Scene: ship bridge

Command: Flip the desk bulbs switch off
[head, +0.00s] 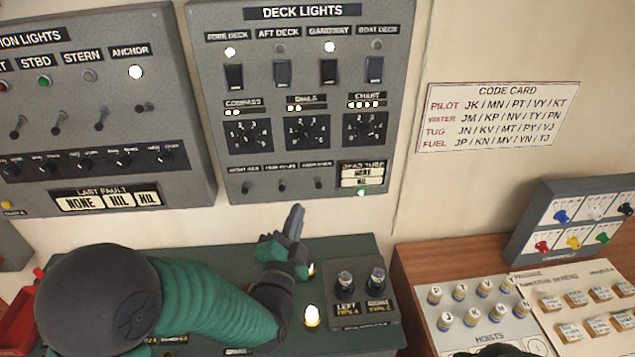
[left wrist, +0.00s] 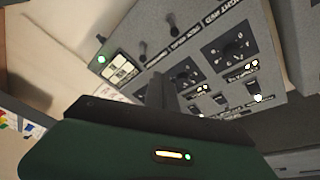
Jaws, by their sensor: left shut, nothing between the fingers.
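The grey deck lights panel (head: 229,100) is on the wall. Along its bottom edge is a row of small toggles: a left one (head: 245,188), a middle one (head: 281,186) and a right one (head: 318,184). Their labels are too small to read surely, so I cannot tell which is the desk bulbs switch, nor its position. My left gripper (head: 295,221) is shut and empty, pointing up just below the middle and right toggles; contact is not visible. The left wrist view shows its dark fingers (left wrist: 160,90) before the panel (left wrist: 205,35). A lit bulb (head: 311,316) glows on the desk.
Another lit panel, with navigation-type lamps (head: 190,100), hangs at the left. A box with two knobs (head: 350,299) stands right of my left wrist. A code card (head: 498,117) is on the wall. Wooden desk with pegs and blocks (head: 430,270) lies at the right.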

